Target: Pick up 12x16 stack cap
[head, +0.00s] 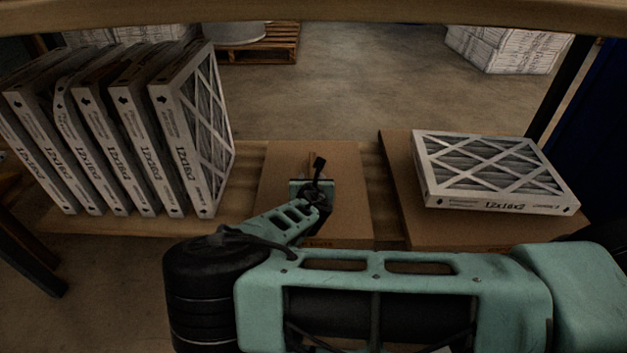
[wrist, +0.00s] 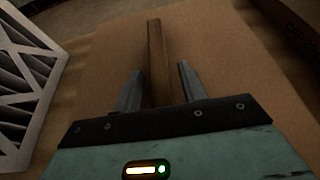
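A flat brown cardboard piece (head: 270,200) lies in the middle of the shelf, with a narrow brown strip standing along it; it may be the 12x16 stack cap, but no readable label confirms this. In the wrist view the strip (wrist: 156,50) runs between my fingers. My gripper (head: 313,177) is over the cardboard, pointing down and away. In the wrist view my gripper (wrist: 160,85) is open, its fingers on either side of the strip with a gap showing on each side. The strip's near end is hidden behind the gripper body.
Several upright 12x16x2 filters (head: 125,140) stand in a row on the left. Another filter (head: 490,170) lies flat on a brown carton (head: 405,190) on the right. A wooden beam (head: 320,12) crosses the top of the head view. A pallet (head: 270,45) stands on the floor beyond.

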